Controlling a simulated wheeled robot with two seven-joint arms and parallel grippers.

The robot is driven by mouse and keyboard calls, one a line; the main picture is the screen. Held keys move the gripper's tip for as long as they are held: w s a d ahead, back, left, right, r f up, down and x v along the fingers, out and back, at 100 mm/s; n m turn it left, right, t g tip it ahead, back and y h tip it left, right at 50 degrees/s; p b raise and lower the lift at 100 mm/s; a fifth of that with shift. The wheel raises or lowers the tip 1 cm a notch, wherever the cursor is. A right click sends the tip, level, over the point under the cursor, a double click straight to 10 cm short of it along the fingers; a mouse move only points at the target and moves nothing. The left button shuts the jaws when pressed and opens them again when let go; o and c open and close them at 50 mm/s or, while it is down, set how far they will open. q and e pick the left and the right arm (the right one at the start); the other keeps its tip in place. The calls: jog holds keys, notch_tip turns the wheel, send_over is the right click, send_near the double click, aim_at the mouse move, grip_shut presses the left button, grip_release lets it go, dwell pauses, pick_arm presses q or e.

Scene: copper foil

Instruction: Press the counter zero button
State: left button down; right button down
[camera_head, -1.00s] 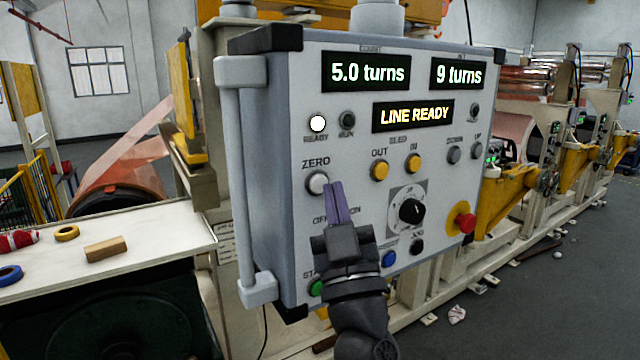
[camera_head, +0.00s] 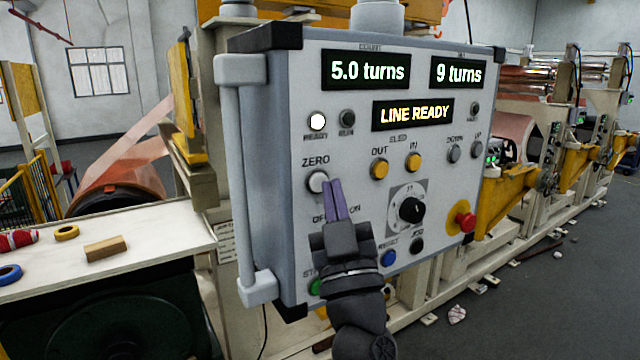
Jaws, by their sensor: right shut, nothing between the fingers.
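The grey control box (camera_head: 290,230) fills the middle of the head view. Its white round ZERO button (camera_head: 317,182) sits at the left of the panel, under the label "ZERO". The counter display (camera_head: 366,71) reads "5.0 turns". My right gripper (camera_head: 332,183) is shut and empty, with its purple fingers pointing up towards the panel. The fingertips appear just right of the ZERO button; I cannot tell whether they touch it or the panel. The gripper hides part of the panel below the button. My left gripper is not in view.
A second display (camera_head: 458,74) reads "9 turns", and another (camera_head: 412,115) reads "LINE READY". Close to the gripper are a black knob (camera_head: 411,209), a blue button (camera_head: 388,258) and a green button (camera_head: 315,287). A red stop button (camera_head: 465,222) is at the right. A vertical handle (camera_head: 238,180) stands at the left.

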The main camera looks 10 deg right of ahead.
jog(key=shift+w+a, duration=0.1)
jog(key=shift+w, duration=0.2)
jog(key=shift+w+a+b, duration=0.15)
jog(key=shift+w+b, duration=0.25)
jog(key=shift+b, duration=0.05)
dwell(0.6)
jog(key=shift+s, duration=0.1)
jog(key=shift+s+d+p, duration=0.25)
jog(key=shift+s+p, duration=0.2)
jog(key=shift+s, duration=0.25)
jog(key=s, duration=0.1)
jog(key=s+d+p, duration=0.1)
jog(key=s, duration=0.2)
jog(key=shift+s+d+p, duration=0.35)
jog(key=shift+s+p, duration=0.05)
dwell(0.8)
